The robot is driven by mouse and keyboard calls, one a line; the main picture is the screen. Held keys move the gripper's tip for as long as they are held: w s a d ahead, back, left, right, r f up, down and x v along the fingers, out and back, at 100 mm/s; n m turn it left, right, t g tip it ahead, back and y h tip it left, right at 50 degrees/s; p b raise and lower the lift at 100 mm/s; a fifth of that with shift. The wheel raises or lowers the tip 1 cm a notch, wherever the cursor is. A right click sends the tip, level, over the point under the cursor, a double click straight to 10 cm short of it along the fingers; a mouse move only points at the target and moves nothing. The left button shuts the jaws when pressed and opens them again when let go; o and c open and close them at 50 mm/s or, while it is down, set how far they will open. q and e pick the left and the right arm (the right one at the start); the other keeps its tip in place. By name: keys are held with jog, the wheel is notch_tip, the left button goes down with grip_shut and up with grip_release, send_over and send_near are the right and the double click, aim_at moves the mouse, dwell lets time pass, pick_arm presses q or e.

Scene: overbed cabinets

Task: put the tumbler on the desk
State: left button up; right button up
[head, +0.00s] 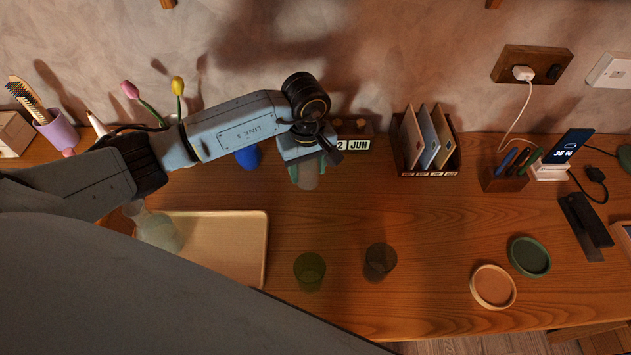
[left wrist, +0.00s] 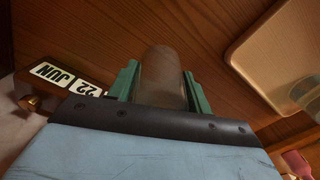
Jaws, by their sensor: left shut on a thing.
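My left gripper (head: 307,172) is over the back middle of the wooden desk (head: 220,192), in front of the date blocks. Its green fingers are shut on a translucent brownish tumbler (head: 309,179). In the left wrist view the tumbler (left wrist: 163,78) stands out between the two fingers, with the desk behind it. I cannot tell how far it is from the desk surface. A green glass (head: 310,270) and a dark grey glass (head: 380,262) stand on the desk nearer the front. My right gripper is not in view.
A tan tray (head: 245,225) with a clear carafe (head: 157,230) is at left. A letter rack (head: 428,145) stands at the back, with a pen holder (head: 505,178) and phone (head: 566,146) farther right. Two coasters (head: 493,287) lie front right. Desk between the rack and glasses is clear.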

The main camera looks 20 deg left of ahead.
pick_arm(q)
notch_tip(320, 180, down, 6)
jog(key=shift+r+b, duration=0.25)
jog(key=shift+b, duration=0.05)
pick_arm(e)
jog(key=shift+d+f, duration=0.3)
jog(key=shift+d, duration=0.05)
pick_arm(q)
jog(key=shift+f, duration=0.1)
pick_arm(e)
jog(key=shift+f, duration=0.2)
pick_arm(q)
jog(key=o, duration=1)
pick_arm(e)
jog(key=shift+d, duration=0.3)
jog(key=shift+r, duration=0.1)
pick_arm(q)
jog(key=shift+r, duration=0.25)
notch_tip(320, 180, up, 11)
jog(key=shift+f+p, duration=0.1)
jog(key=shift+p, duration=0.55)
jog(key=shift+r, duration=0.5)
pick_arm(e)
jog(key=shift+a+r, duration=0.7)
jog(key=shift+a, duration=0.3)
